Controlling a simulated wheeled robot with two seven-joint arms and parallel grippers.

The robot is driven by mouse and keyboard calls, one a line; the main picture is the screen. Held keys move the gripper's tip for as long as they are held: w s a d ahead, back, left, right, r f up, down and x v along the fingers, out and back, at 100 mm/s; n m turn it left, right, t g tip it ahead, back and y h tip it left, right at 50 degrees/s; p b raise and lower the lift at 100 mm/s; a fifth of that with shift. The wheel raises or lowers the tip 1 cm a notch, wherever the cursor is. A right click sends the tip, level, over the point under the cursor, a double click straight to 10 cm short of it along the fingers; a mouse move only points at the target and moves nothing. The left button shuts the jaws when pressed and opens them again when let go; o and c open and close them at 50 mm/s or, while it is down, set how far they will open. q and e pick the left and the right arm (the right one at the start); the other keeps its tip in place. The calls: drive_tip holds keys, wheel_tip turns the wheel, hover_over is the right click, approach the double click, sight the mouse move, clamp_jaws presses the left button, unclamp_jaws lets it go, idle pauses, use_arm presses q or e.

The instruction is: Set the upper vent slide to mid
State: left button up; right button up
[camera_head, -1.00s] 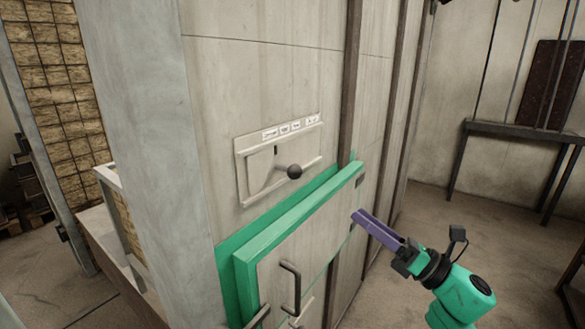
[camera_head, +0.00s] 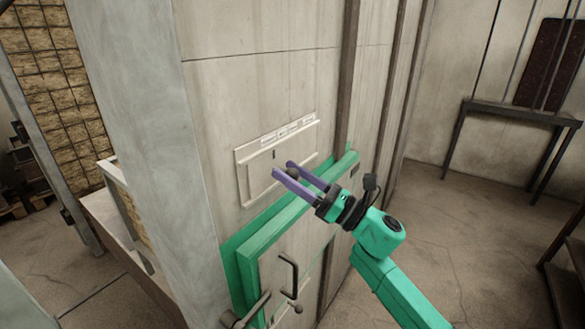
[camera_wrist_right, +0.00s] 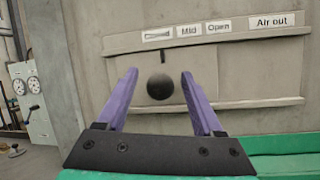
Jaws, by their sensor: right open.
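The upper vent slide (camera_wrist_right: 235,75) is a pale plate in a railed frame on the wall, with a dark ball knob (camera_wrist_right: 159,87). Labels above it read "Mid" (camera_wrist_right: 189,31), "Open" (camera_wrist_right: 219,27) and "Air out" (camera_wrist_right: 272,21); the leftmost label (camera_wrist_right: 157,35) is not legible. A dark slot (camera_wrist_right: 163,57) shows above the knob, left of "Mid". My right gripper (camera_head: 283,168) is open with its purple fingers either side of the knob, a gap on both sides in the right wrist view (camera_wrist_right: 159,73). In the head view the fingers partly hide the knob. My left gripper is not in view.
Below the slide a green-framed door (camera_head: 300,215) juts out, with a dark handle (camera_head: 289,277) and a lever. My right arm reaches over it from the lower right. A dark table (camera_head: 520,113) stands at the far right; open floor lies between.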

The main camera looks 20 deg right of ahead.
clamp_jaws()
idle(1.4)
